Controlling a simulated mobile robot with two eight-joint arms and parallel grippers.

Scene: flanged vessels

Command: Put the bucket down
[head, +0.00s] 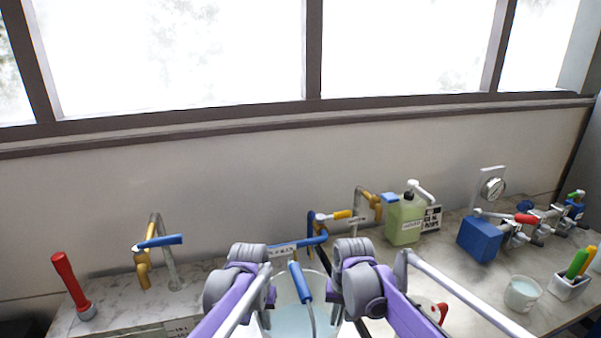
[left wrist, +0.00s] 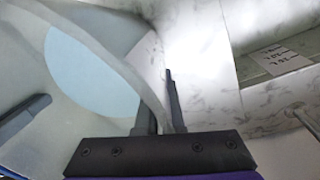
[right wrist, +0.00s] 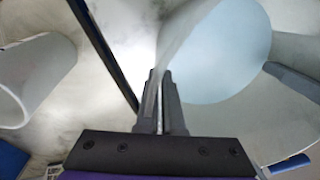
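The bucket (head: 290,318) is a translucent pail with a blue-gripped handle, holding pale blue liquid, at the bottom middle of the head view. It is between my two arms. In the left wrist view its wall (left wrist: 125,75) runs between the fingers of my left gripper (left wrist: 165,105), which is closed on the rim. In the right wrist view the wall (right wrist: 185,40) runs into the fingers of my right gripper (right wrist: 162,90), which are close together on the rim. The bucket's underside is hidden, so I cannot tell whether it touches a surface.
A marble counter (head: 450,280) runs along the wall. On it are a green jug (head: 404,222), a blue valve block (head: 480,240), a white cup (head: 522,293) and a pen holder (head: 570,286). Taps (head: 145,270) and a red-handled tool (head: 70,285) stand at left.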

